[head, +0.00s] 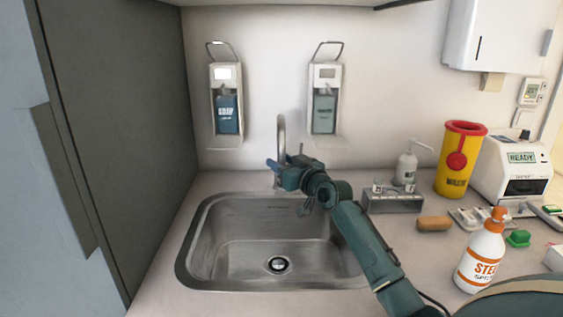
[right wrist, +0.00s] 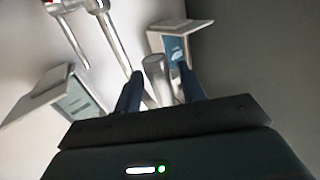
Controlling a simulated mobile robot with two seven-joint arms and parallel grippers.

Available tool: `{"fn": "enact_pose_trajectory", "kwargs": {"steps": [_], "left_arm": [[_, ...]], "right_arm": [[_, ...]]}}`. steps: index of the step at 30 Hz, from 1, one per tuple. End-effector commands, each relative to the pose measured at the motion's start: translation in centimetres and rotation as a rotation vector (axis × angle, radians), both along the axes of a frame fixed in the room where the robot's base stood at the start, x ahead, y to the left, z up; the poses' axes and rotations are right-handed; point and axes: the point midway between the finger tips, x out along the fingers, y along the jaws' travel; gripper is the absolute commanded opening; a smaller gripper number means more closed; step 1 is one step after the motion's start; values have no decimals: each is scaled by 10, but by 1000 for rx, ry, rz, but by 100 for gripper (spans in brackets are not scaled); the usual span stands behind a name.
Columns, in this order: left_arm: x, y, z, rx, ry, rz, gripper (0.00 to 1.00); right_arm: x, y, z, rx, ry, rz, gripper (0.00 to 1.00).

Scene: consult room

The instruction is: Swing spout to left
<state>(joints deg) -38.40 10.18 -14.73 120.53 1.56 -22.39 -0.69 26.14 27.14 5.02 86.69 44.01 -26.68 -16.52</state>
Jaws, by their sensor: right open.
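The chrome tap spout (head: 281,135) rises behind the sink (head: 191,250) in the head view, upright and curved at its top. My right gripper (head: 276,165) is at the tap, in front of its lower part, and hides some of the tap's base. In the right wrist view the gripper is open, with one dark finger on each side of a chrome tube of the tap (right wrist: 158,80). I cannot tell whether either finger touches it. My left gripper is not in view.
Two wall dispensers, a left one (head: 227,112) and a right one (head: 324,113), hang either side of the spout. A metal holder with small bottles (head: 393,203), a pump bottle (head: 407,165) and a spray bottle (head: 481,258) stand right of the sink. A dark cabinet side (head: 120,110) bounds the left.

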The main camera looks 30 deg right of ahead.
Motion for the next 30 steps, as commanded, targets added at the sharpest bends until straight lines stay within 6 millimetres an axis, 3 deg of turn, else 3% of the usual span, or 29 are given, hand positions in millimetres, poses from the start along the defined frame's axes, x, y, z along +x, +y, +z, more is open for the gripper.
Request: {"fn": "enact_pose_trajectory", "kwargs": {"steps": [10, 25, 30], "left_arm": [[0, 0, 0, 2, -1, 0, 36], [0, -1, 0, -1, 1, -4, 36], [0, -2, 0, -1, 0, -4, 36]], "right_arm": [[4, 1, 0, 0, 0, 1, 40], [4, 0, 0, 0, 1, 0, 0], [4, 0, 0, 0, 1, 0, 0]]}}
